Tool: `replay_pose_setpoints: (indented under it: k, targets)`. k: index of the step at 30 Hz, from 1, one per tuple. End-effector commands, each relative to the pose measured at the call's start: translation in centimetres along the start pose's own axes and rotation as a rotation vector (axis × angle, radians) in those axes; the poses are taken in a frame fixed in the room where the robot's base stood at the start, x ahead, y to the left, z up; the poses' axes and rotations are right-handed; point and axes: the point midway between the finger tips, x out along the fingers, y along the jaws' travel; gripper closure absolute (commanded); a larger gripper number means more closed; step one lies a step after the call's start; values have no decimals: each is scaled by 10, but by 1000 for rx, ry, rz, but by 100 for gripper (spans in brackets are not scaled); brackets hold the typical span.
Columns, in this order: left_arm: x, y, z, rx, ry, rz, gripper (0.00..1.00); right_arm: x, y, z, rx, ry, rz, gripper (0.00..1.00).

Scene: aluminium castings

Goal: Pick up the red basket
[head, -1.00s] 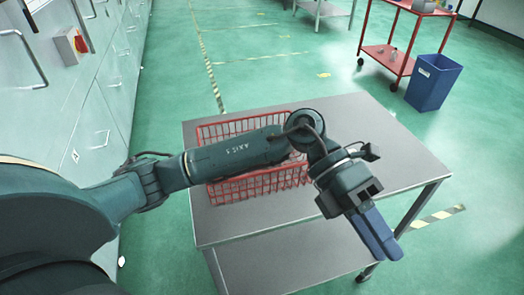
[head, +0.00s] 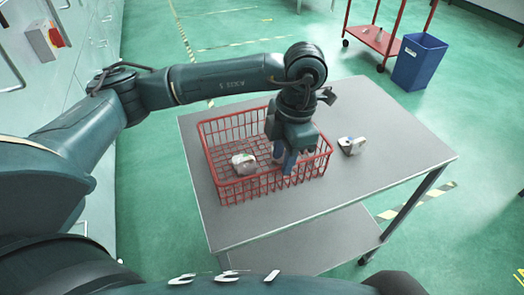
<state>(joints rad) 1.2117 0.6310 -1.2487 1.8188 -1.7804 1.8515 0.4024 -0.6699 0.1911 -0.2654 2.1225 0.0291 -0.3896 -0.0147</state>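The red wire basket (head: 228,191) stands upright on the grey table, left of its middle. A silvery casting (head: 243,164) lies inside its left part. My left gripper (head: 286,168) points down into the right part of the basket, its blue fingers inside the rim. Whether the fingers touch anything there, and how far apart they are, is not clear. Something pale beside the fingers is mostly hidden. My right gripper is not in view.
Another casting (head: 351,146) lies on the grey table (head: 400,150), right of the basket. The table's right part is clear. A blue bin (head: 418,62) and a red cart (head: 380,40) stand on the floor behind. Grey cabinets line the left side.

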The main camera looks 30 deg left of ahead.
Motion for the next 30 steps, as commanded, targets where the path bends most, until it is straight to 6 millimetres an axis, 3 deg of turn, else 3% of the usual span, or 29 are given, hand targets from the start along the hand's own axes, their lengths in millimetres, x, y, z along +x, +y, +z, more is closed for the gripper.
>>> replay_pose_setpoints:
  k: [8, 18, 25, 30]
  targets:
    - [22, -3, -2, 1, 2, -1, 69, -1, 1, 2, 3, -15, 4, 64]
    - [64, -8, -4, 0, 0, -1, 69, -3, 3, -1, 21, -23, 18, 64]
    - [66, -8, -4, 0, -2, -1, 69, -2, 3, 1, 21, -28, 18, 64]
    - [66, -8, -4, 0, -2, -1, 82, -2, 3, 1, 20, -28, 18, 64]
